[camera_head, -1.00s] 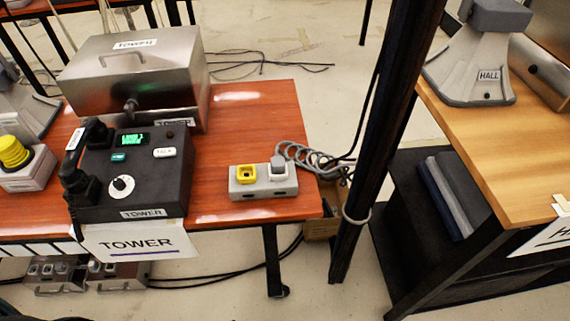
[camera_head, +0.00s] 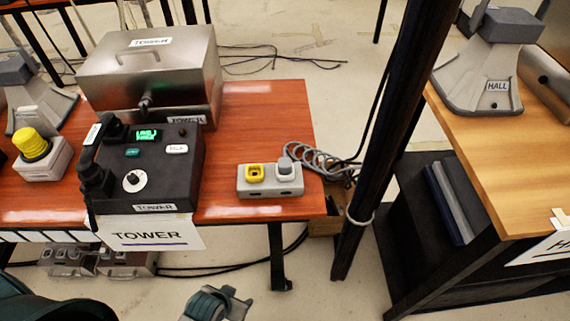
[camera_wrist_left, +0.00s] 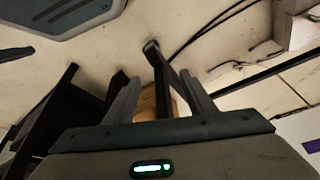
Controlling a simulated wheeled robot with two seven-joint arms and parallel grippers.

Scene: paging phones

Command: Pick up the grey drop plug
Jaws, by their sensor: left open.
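The grey drop plug (camera_head: 285,167) sits in the right-hand socket of a light grey socket box (camera_head: 268,193), near the right end of the red-brown table. A coiled grey cable (camera_head: 318,160) lies beside it. The left-hand socket has a yellow surround (camera_head: 254,173) and looks empty. My left gripper (camera_head: 228,301) shows at the bottom edge, in front of the table and well apart from the plug. In the left wrist view its two fingers (camera_wrist_left: 160,88) are spread and hold nothing. The plug cannot be made out in that view. My right gripper is not in view.
A black TOWER phone console (camera_head: 150,175) and a steel box (camera_head: 155,75) stand left of the socket box. A dark post (camera_head: 385,130) rises just right of the table. A wooden HALL table (camera_head: 490,160) stands further right. Floor shows before the table.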

